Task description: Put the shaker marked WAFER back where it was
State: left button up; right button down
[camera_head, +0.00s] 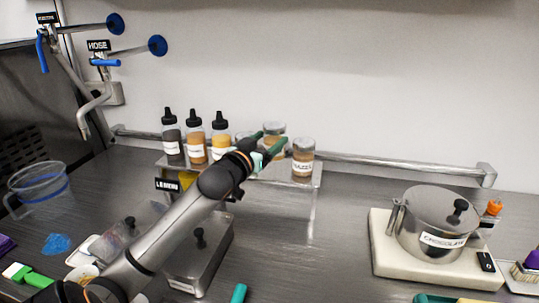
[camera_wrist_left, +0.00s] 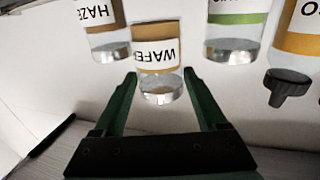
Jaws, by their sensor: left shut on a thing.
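The WAFER shaker (camera_wrist_left: 158,56) has a brown band, a white label and a clear top; it appears upside down in the left wrist view. My left gripper (camera_wrist_left: 160,78) is shut on it, one green finger on each side. In the head view the shaker (camera_head: 274,128) is partly behind my gripper (camera_head: 260,148), in the row on the raised metal shelf (camera_head: 313,179). Its top shows higher than its neighbours' tops. Its base is hidden, so I cannot tell whether it touches the shelf. My right gripper is not in view.
The hazelnut shaker (camera_head: 303,158) is right of it; a green-labelled shaker (camera_wrist_left: 237,28) is on the other side. Several black-capped bottles (camera_head: 195,140) stand left. A chocolate pot (camera_head: 438,222) sits on a white base at right. The counter between is clear.

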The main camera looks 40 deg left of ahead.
pick_arm(q)
jog(key=shift+w+a+f, duration=0.25)
jog(key=shift+w+f, duration=0.15)
jog(key=shift+f, duration=0.1)
jog(key=shift+w+f, duration=0.1)
jog(key=shift+f, duration=1.65)
jog(key=shift+f, duration=0.2)
jog(key=o, duration=1.1)
jog(key=shift+o, duration=0.2)
jog(key=shift+r, duration=0.25)
jog(key=v, duration=1.2)
jog(key=shift+b, duration=0.4)
